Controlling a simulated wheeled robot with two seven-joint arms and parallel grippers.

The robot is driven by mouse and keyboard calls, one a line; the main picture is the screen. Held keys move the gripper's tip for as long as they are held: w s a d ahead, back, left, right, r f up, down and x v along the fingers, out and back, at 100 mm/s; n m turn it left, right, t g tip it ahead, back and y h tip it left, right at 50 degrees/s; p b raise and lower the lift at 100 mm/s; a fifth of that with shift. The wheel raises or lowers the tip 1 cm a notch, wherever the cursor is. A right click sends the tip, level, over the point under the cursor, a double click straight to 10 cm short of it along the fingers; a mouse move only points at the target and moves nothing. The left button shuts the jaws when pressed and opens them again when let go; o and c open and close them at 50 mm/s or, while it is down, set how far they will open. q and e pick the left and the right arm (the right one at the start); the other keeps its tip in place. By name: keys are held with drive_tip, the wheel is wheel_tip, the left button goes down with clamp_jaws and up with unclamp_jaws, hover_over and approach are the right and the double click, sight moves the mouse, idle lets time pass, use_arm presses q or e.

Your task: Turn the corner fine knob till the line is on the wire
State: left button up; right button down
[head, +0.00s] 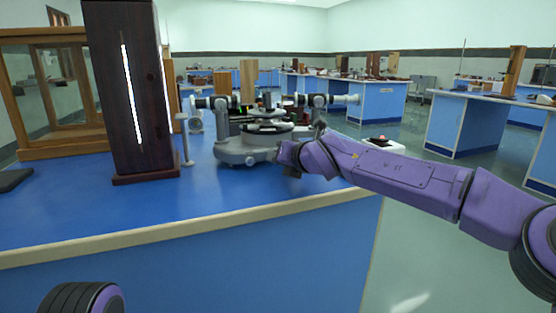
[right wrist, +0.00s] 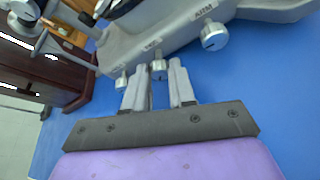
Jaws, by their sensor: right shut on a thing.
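The grey spectrometer (head: 250,148) stands on the blue bench, with a dark round table and a tube at each side. My right gripper (head: 288,158) is at its near right base; the fingertips are hard to make out there. In the right wrist view several small silver knobs stick out from the grey base. My right gripper (right wrist: 158,84) is shut on the middle knob (right wrist: 158,69), which sits between its fingertips. Another knob (right wrist: 121,82) is just left of the fingers, and a larger one (right wrist: 213,36) is up to the right, apart. The line and the wire do not show.
A tall dark wooden housing (head: 128,80) with a bright slit stands left of the spectrometer, beside a thin grey stand (head: 185,140). A glass-sided wooden case (head: 50,95) is behind. The bench's front edge (head: 200,228) is near; the bench top before the spectrometer is clear.

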drive_tip(key=shift+d+f+m+y+b, duration=0.15)
drive_tip(key=shift+m+y+b, duration=0.15)
drive_tip(key=shift+m+y, duration=0.6)
drive_tip(key=shift+m, duration=0.3)
drive_tip(key=c, duration=0.9)
unclamp_jaws()
drive_tip(key=shift+c, duration=0.2)
drive_tip(key=v, duration=1)
drive_tip(key=shift+s+b, duration=0.25)
drive_tip(key=shift+b, duration=0.1)
